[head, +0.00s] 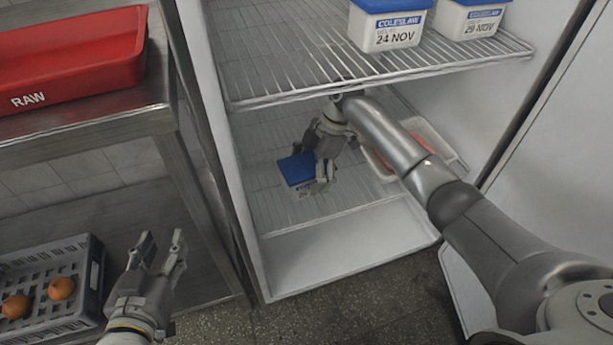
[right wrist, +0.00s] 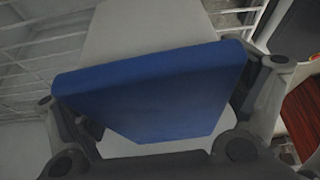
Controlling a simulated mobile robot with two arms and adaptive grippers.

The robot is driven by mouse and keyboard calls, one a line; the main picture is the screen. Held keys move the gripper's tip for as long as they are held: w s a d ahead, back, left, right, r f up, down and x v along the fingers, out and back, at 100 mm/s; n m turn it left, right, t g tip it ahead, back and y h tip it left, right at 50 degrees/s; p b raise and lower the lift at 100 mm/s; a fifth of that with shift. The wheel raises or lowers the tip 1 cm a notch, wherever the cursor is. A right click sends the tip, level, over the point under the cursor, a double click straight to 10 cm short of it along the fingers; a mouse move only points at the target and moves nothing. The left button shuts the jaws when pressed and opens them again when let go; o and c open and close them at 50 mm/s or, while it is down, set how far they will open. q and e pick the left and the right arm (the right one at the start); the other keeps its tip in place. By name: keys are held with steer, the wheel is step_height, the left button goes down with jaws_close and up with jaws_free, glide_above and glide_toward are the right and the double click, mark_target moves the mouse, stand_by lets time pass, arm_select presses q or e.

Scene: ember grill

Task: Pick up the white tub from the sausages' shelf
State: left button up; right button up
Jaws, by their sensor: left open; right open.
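A white tub with a blue lid (head: 297,170) stands on the lower shelf of the open fridge, beside a tray of sausages (head: 379,158). My right gripper (head: 322,176) is at this tub, partly covering it in the head view. In the right wrist view the blue lid (right wrist: 150,88) lies between the two open fingers, with some white of the tub below it. I cannot tell whether the fingers touch it. The sausages also show at the right edge of the right wrist view (right wrist: 302,112). My left gripper (head: 161,244) is open and empty, outside the fridge at lower left.
Two coleslaw tubs (head: 386,32) (head: 468,20) stand on the upper wire shelf (head: 300,75), above my right arm. Fridge walls are close on both sides.

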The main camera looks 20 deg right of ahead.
steer(key=c, duration=1.3)
